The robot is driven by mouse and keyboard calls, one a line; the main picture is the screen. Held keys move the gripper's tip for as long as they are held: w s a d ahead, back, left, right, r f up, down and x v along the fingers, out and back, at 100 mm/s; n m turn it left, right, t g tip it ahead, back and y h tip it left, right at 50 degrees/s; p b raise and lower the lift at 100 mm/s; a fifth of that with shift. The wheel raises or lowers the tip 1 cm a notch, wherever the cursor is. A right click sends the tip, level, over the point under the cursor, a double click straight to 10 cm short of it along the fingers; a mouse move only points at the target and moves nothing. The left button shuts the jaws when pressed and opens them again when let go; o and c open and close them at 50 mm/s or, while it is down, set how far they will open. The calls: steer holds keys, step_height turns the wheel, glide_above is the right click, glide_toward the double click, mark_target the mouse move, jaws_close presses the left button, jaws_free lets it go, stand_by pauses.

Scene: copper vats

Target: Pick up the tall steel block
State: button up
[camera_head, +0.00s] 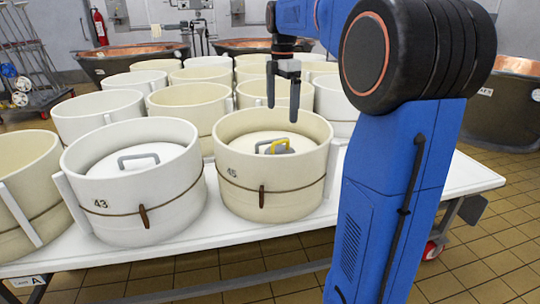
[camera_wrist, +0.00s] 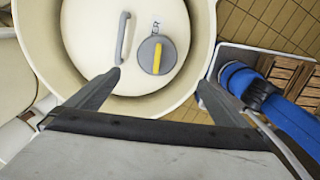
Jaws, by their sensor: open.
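No plainly tall steel block shows. A round grey block with a yellow bar on top (camera_wrist: 157,55) sits on the white lid (camera_wrist: 90,50) of a cream tub, beside the lid's grey handle (camera_wrist: 122,38). My gripper (camera_head: 282,112) is open and empty above this tub. In the wrist view its fingertips (camera_wrist: 159,80) are spread apart, with the block ahead, between their lines and not touched.
Tub 43 (camera_head: 130,210), with a lid and grey handle, stands just left of tub 45. Several more cream tubs crowd behind on the white table (camera_head: 440,180). The tub's raised rim (camera_wrist: 205,40) surrounds the lid. Copper vats (camera_head: 125,58) stand beyond.

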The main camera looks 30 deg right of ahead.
glide_above(280, 151)
steer(key=f, duration=1.2)
steer(key=shift+s+a, duration=0.2)
steer(key=shift+s, duration=0.1)
steer(key=shift+w+d+f, duration=0.1)
steer(key=shift+w+f, duration=0.05)
steer(key=shift+f, duration=1.2)
steer(key=shift+w+d+f, duration=0.1)
steer(key=shift+f, duration=1.25)
steer(key=shift+r, duration=0.1)
steer(key=c, duration=2.1)
